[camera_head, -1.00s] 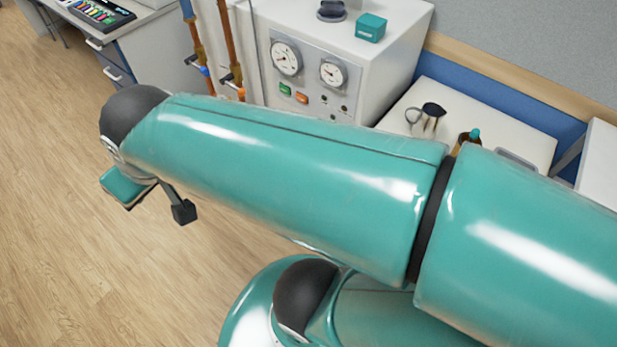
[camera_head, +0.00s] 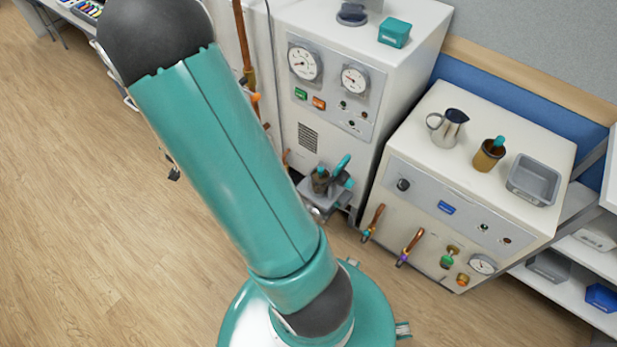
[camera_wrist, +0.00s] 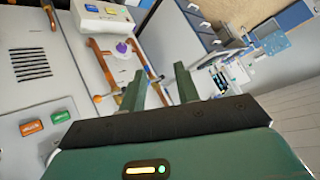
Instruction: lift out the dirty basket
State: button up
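I cannot pick out a dirty basket for certain in either view. In the wrist view my gripper (camera_wrist: 160,80) has its two dark green fingers apart with nothing between them. It points toward copper pipes (camera_wrist: 105,65) beside a white cabinet front. In the head view my teal arm covers most of the gripper. A grey open bin (camera_head: 533,180) sits on the low white cabinet (camera_head: 425,110) at the right, apart from my arm.
A tall white cabinet (camera_head: 330,135) with gauges stands behind my arm. A metal jug (camera_head: 447,127) and a brown cup (camera_head: 489,154) stand on the low cabinet. Pipes with handles (camera_head: 410,247) stick out from its front. Wood floor (camera_head: 90,220) is clear at left.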

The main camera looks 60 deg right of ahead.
jog(key=s+d+f+m+g+h, duration=0.1)
jog(key=s+d+f+m+h, duration=0.25)
jog(key=d+f, duration=0.6)
jog(key=g+h, duration=0.4)
jog(key=h, duration=0.5)
send_near(320, 175)
jog(key=x, duration=0.3)
jog(key=shift+s+d+m+y, duration=0.1)
jog(key=shift+d+m+y, duration=0.05)
jog(key=shift+m+y, duration=0.1)
jog(key=shift+x, duration=2.75)
jog(key=shift+r, duration=0.2)
grip_shut()
